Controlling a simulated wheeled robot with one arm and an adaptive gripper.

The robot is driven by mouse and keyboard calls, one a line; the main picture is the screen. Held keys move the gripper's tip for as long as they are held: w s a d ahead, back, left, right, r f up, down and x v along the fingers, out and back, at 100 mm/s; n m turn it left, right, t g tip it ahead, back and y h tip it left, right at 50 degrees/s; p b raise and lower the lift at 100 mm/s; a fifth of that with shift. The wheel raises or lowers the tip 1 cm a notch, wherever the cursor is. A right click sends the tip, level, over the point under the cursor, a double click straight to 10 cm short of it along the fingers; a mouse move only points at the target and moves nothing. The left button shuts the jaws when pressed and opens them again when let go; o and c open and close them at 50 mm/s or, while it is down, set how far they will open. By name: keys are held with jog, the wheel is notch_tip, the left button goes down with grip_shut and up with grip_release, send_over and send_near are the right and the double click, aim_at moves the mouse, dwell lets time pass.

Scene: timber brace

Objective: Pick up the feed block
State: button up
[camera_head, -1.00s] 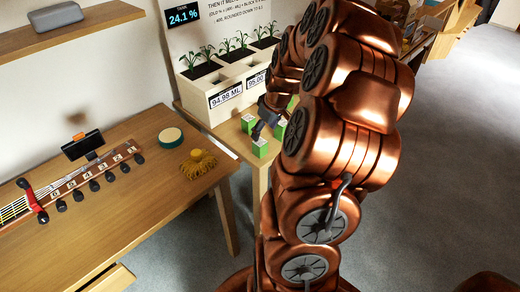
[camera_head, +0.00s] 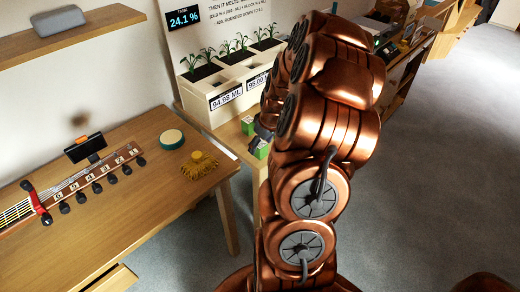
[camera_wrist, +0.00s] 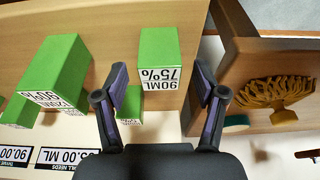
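Several green feed blocks with white printed labels stand on the wooden table. In the wrist view one block, marked 90ML 75% (camera_wrist: 160,60), lies between the two fingers of my gripper (camera_wrist: 162,78), with gaps visible on both sides. The fingers are open and do not appear to touch it. A larger block marked 90% (camera_wrist: 62,70) is at the left, and a smaller one (camera_wrist: 130,103) sits close to the left finger. In the head view my gripper (camera_head: 263,134) is low over the blocks; one green block (camera_head: 262,149) shows beside it, and my arm hides others.
A white planter box (camera_head: 222,98) with seedlings and number labels stands behind the blocks. A gap separates the desk from the block table.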

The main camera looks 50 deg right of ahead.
jog(key=c, duration=1.3)
jog(key=shift+o, duration=0.2)
